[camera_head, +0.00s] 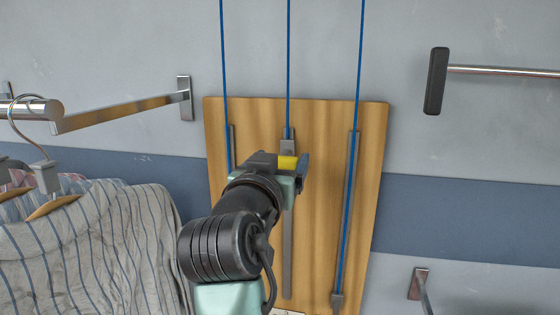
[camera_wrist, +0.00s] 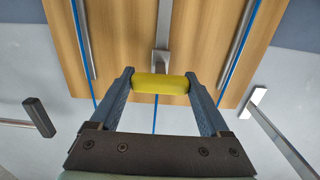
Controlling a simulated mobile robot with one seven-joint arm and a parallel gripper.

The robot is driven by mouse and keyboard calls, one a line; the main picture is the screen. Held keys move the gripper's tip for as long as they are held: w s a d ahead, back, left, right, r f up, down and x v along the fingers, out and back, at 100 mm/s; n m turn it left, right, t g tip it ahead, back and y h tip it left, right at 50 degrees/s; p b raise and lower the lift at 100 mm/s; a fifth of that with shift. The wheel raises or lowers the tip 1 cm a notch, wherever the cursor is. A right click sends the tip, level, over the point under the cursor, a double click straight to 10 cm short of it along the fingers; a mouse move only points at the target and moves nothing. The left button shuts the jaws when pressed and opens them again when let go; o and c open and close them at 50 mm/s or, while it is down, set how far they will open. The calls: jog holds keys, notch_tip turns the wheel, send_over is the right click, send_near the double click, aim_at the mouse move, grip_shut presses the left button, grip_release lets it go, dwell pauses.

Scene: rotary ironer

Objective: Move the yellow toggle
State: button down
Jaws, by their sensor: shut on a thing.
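The yellow toggle (camera_head: 288,162) is a short bar on a grey metal slider in the middle slot of a wooden board (camera_head: 372,135), near the slot's upper end. A blue cord runs up from this slider. My gripper (camera_head: 282,168) is in front of the board, its fingers closed on the two ends of the toggle. In the wrist view the yellow toggle (camera_wrist: 160,83) spans between my gripper's blue-grey fingertips (camera_wrist: 160,76). In the head view my arm and gripper hide part of the toggle and slot.
Left and right slots (camera_head: 347,220) flank the middle one, with blue cords. A grey slider (camera_head: 337,301) sits low on the right. Striped shirts (camera_head: 95,250) hang at left near my arm. A metal rail (camera_head: 125,110) and a black-ended bar (camera_head: 436,82) stick out from the wall.

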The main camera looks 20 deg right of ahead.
notch_tip(320, 180, down, 35)
jog(key=b, duration=2.5)
jog(key=shift+r, duration=0.15)
jog(key=shift+c, duration=0.5)
grip_release()
jog(key=shift+o, duration=0.5)
jog(key=shift+r, duration=0.1)
jog(key=shift+s, duration=0.1)
jog(key=b+v, duration=0.1)
jog(key=v, duration=1.1)
jog(key=shift+s+a, duration=0.25)
jog(key=shift+s, duration=0.05)
